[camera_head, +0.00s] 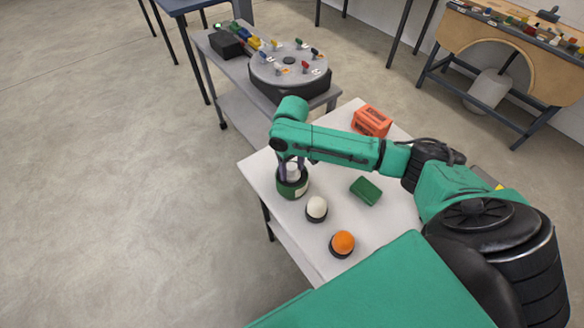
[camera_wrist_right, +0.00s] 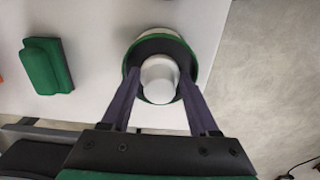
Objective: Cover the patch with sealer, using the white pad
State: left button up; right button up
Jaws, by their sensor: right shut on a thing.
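My right gripper (camera_wrist_right: 155,95) points down, with its two fingers on either side of a white rounded knob (camera_wrist_right: 160,80), and is shut on it. The knob is in the mouth of a green tin (camera_wrist_right: 191,47) with a dark inside and a pale band. In the head view the tin (camera_head: 293,190) stands upright near the table's left edge. I cannot tell whether the knob belongs to a pad or to the tin. A white ball-shaped piece (camera_head: 317,205) on a dark base stands just in front. I cannot make out the patch. My left gripper is out of view.
On the white table (camera_head: 270,165) are a green block (camera_head: 366,190), an orange ball-shaped piece (camera_head: 343,242) on a dark base and an orange-red box (camera_head: 371,120). A grey turntable (camera_head: 288,65) with small coloured pieces stands behind. Bare floor lies left.

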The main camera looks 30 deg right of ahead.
aim_at(292, 167)
jog(key=shift+f+p, duration=0.15)
jog(key=shift+p, duration=0.35)
dwell(1.5)
jog(key=shift+s, duration=0.1)
notch_tip(292, 167, up, 7)
jog(key=p, duration=0.9)
jog(key=shift+r, duration=0.2)
jog(key=shift+f, duration=0.1)
